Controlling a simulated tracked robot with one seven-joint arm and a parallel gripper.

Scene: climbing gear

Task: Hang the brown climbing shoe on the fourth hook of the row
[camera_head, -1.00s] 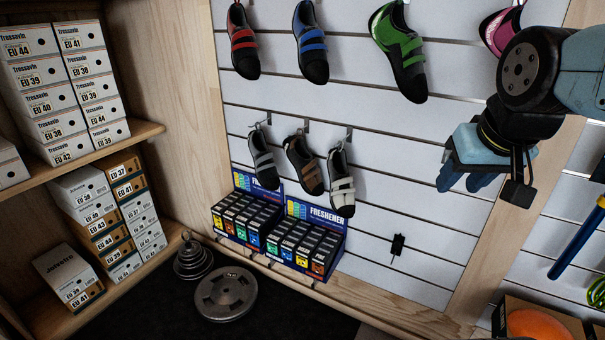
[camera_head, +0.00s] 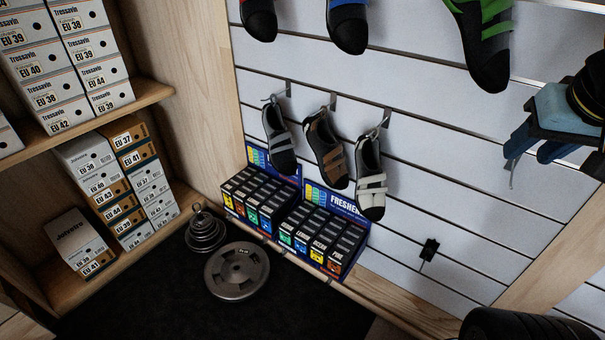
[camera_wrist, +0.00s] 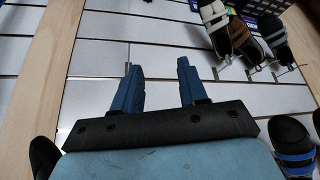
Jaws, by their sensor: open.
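The brown climbing shoe (camera_head: 324,147) hangs toe down on the middle one of three occupied hooks in the lower row, between a grey shoe (camera_head: 279,137) and a white-strapped shoe (camera_head: 370,178). The brown shoe also shows at the top right of the wrist view (camera_wrist: 243,38), which sees the wall upside down. My gripper (camera_head: 528,152) is open and empty at the right, well apart from the shoes; its two blue fingers show in the wrist view (camera_wrist: 159,66). A thin pale curved piece (camera_head: 512,172) shows below the fingers; I cannot tell whether it is the fourth hook.
Freshener boxes (camera_head: 325,235) stand below the hanging shoes. Red, blue and green shoes (camera_head: 485,50) hang above. Shoe boxes (camera_head: 115,185) fill the left shelves. Weight plates (camera_head: 237,270) lie on the floor. The slatted wall right of the white-strapped shoe is mostly bare, with a small black fixture (camera_head: 430,249).

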